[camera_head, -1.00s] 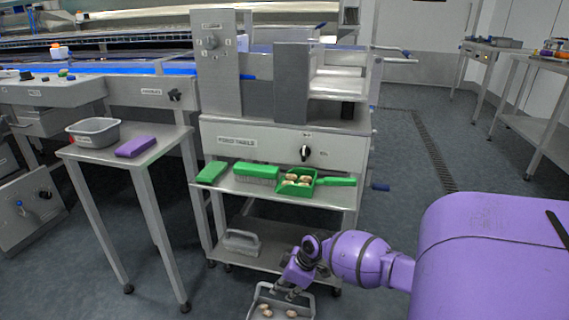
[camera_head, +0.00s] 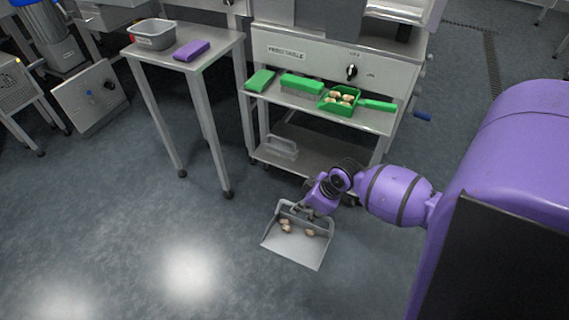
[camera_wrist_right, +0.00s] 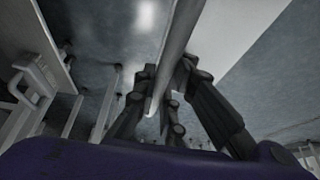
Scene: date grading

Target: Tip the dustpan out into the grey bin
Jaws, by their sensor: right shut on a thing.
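A light grey dustpan (camera_head: 297,251) carries several brown date-like pieces (camera_head: 286,226) in its pan. My right gripper (camera_head: 312,211) is shut on the dustpan's handle at its back edge; the pan's open front faces the lower part of the head view. In the right wrist view, the dark fingers (camera_wrist_right: 165,100) close around the pale handle (camera_wrist_right: 178,45). The dustpan appears low, near the floor; I cannot tell its exact height. A grey tub (camera_head: 153,42) with a red-marked label, apparently the bin, stands on the small table at upper left. My left gripper is not in view.
A steel trolley (camera_head: 372,122) holds green items and a green pan (camera_head: 338,111) with dates. A pale grey handled item (camera_head: 282,147) sits on its lower shelf. Floor at lower left is clear.

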